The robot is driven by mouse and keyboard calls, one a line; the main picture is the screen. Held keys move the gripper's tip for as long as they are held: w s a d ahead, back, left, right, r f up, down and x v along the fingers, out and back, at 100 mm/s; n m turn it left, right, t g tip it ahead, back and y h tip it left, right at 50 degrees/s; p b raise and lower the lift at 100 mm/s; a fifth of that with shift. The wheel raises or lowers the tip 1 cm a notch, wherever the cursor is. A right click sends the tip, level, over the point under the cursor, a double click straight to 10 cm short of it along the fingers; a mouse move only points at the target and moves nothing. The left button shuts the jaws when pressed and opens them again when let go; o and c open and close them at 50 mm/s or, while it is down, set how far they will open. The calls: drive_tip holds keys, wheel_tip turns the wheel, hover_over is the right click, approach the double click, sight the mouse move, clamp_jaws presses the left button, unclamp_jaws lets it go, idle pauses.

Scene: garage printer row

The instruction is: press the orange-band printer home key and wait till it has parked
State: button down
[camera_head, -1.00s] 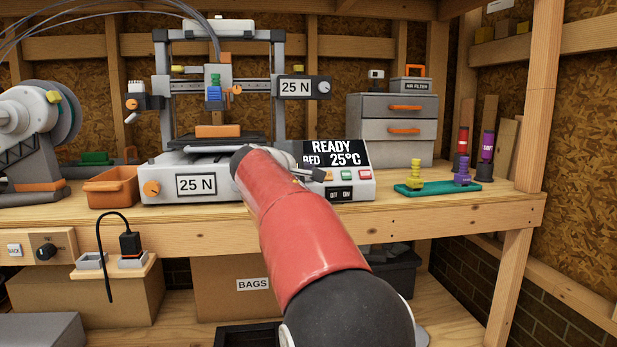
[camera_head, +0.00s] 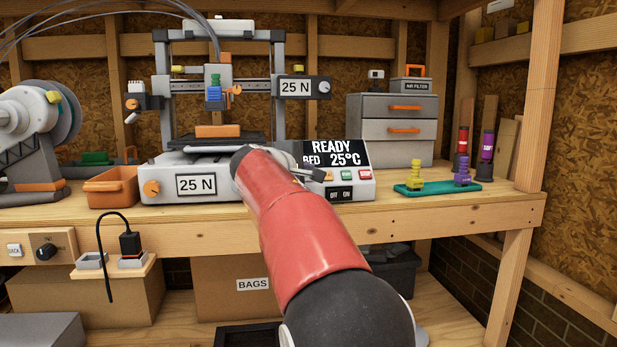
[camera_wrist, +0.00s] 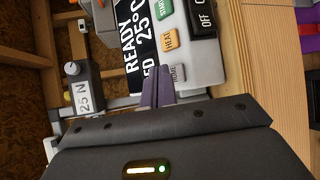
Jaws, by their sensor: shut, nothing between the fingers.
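The printer (camera_head: 195,180) stands on the bench with an orange knob and a 25 N label. An orange block (camera_head: 218,131) lies on its bed. Its display (camera_head: 335,153) reads READY, BED 25°C. In the wrist view the panel has an orange HEAT key (camera_wrist: 170,40), a green START key (camera_wrist: 163,9) and a grey key (camera_wrist: 178,73), whose lettering is only partly legible. My gripper (camera_head: 320,175) is shut and empty at the panel. In the wrist view the fingertips (camera_wrist: 157,72) are beside the grey key; I cannot tell whether they touch it.
An OFF/ON switch (camera_head: 340,194) is on the panel's front. An orange bin (camera_head: 112,187) and a spool holder (camera_head: 35,150) are to the left. Grey drawers (camera_head: 392,128) stand behind.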

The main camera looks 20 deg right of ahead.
drive_tip(key=shift+f, duration=0.1)
idle(0.3)
drive_tip(key=shift+w+d+f, duration=0.1)
drive_tip(key=shift+w+f, duration=0.15)
drive_tip(key=shift+w, duration=0.05)
